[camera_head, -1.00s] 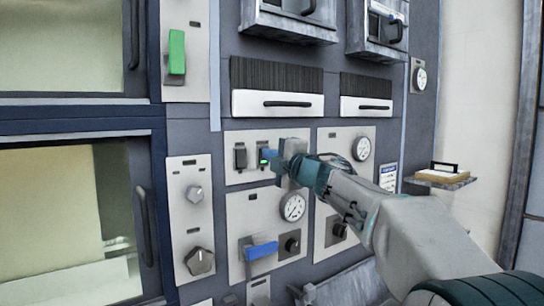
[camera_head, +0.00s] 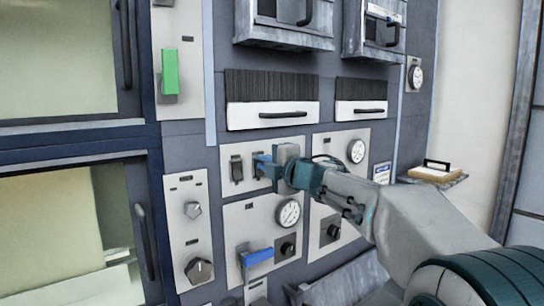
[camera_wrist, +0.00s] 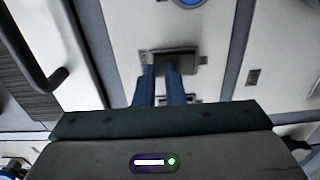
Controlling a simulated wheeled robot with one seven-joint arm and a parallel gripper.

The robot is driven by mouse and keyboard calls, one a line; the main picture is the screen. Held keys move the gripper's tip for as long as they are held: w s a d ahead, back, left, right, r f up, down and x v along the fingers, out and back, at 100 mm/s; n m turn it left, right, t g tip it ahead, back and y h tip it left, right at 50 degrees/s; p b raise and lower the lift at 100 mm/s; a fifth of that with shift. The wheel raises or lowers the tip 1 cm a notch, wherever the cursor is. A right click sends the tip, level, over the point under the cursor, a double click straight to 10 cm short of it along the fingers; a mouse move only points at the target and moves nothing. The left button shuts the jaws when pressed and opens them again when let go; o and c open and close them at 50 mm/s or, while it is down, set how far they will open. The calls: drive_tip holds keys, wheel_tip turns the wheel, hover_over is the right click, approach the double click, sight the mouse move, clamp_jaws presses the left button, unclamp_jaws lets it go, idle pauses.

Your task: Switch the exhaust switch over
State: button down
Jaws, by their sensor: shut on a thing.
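A light panel (camera_head: 228,151) on the machine front carries two dark switches side by side. The left switch (camera_head: 237,168) stands clear. My gripper (camera_head: 260,160) is at the right one, its blue fingers shut on it and covering most of it. In the wrist view my two blue fingers (camera_wrist: 160,75) reach to the dark switch (camera_wrist: 180,62) on its plate. The labels are too small to read, and the exact lever position is hidden.
Below are a dial gauge (camera_head: 288,213) and a blue handle (camera_head: 257,257). A green handle (camera_head: 170,72) is at upper left. Drawer handles (camera_head: 283,115) stick out above the panel. A small shelf (camera_head: 435,176) juts out at right.

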drive_tip(key=shift+s+r, duration=0.1)
drive_tip(key=shift+r, duration=0.2)
drive_tip(key=r+b+v, duration=0.1)
drive_tip(key=v, duration=1.2)
drive_tip(key=s+d+f+m+h, duration=0.3)
drive_tip(key=d+f+m+h, duration=0.4)
drive_tip(key=m, duration=0.2)
drive_tip(key=s+d+f+m+h, duration=0.4)
drive_tip(key=d+f+m+h, duration=0.2)
drive_tip(key=d+f+m, duration=0.3)
drive_tip(key=s+a+f+m+g+y, duration=0.1)
drive_tip(key=s+f+m+g, duration=0.3)
drive_tip(key=s+f, duration=0.4)
drive_tip(key=s+a+f+m+g, duration=0.3)
drive_tip(key=s+f+g, duration=0.3)
drive_tip(key=s+f, duration=0.3)
drive_tip(key=s, duration=0.3)
drive_tip(key=shift+a+f+m+y, duration=0.2)
drive_tip(key=shift+a+m+y, duration=0.1)
drive_tip(key=shift+m+y, duration=0.1)
drive_tip(key=shift+w, duration=0.1)
